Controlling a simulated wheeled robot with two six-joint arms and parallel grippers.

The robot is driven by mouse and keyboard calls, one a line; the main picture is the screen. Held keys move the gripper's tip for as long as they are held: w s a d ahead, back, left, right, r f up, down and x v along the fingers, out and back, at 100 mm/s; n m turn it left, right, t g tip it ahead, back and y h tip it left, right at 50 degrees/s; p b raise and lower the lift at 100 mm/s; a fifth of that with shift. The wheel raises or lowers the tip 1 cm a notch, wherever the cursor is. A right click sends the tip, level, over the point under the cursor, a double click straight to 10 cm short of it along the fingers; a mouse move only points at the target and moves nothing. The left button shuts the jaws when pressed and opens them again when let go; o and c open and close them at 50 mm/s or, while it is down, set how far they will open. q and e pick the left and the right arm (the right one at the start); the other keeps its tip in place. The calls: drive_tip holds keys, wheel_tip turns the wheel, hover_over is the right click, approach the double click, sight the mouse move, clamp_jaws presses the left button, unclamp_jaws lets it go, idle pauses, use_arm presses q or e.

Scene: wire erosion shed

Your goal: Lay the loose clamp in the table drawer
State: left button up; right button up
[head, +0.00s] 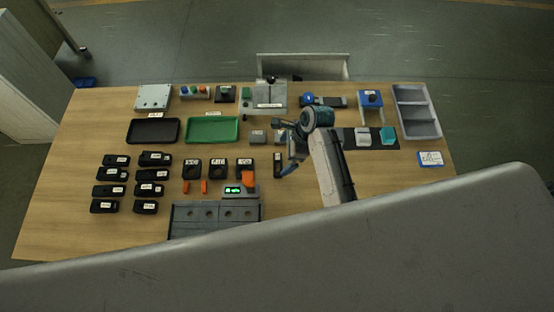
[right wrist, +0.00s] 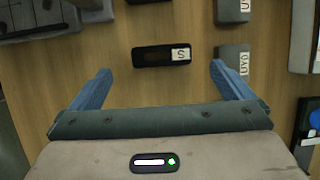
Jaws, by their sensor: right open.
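A small black piece marked S, which looks like the loose clamp (head: 278,168), lies on the table right of the row of black blocks with orange parts. It also shows in the right wrist view (right wrist: 160,57), flat on the wood, its label at the right end. My right gripper (head: 288,161) is beside and above it. In the right wrist view its blue fingers (right wrist: 160,76) are spread wide and empty, with the clamp just beyond and between the tips. The table drawer (head: 325,67) stands open at the far edge; much of its inside is hidden. My left gripper is not in view.
Two grey blocks (head: 258,137) lie close to the clamp. A grey fixture (head: 215,222) with a green display is near the front. Black (head: 153,131) and green (head: 212,130) trays, several black pieces at left and a grey bin (head: 416,112) at right fill the table.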

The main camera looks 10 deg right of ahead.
sight(275, 164)
drive_tip(key=shift+s+a+f, duration=0.1)
drive_tip(key=shift+a+f, duration=0.25)
drive_tip(key=shift+f, duration=0.3)
drive_tip(key=shift+a+f, duration=0.1)
drive_tip(key=shift+f, duration=0.15)
drive_tip(key=shift+w+a+f+p, duration=0.1)
drive_tip(key=shift+w+f+p, duration=0.1)
drive_tip(key=shift+f+p, duration=0.25)
drive_tip(key=p+x, duration=0.1)
drive_tip(key=x, duration=0.2)
drive_tip(key=shift+w, duration=0.1)
drive_tip(key=shift+a+f, duration=0.15)
drive_tip(key=shift+f, duration=0.4)
drive_tip(key=c, duration=1.1)
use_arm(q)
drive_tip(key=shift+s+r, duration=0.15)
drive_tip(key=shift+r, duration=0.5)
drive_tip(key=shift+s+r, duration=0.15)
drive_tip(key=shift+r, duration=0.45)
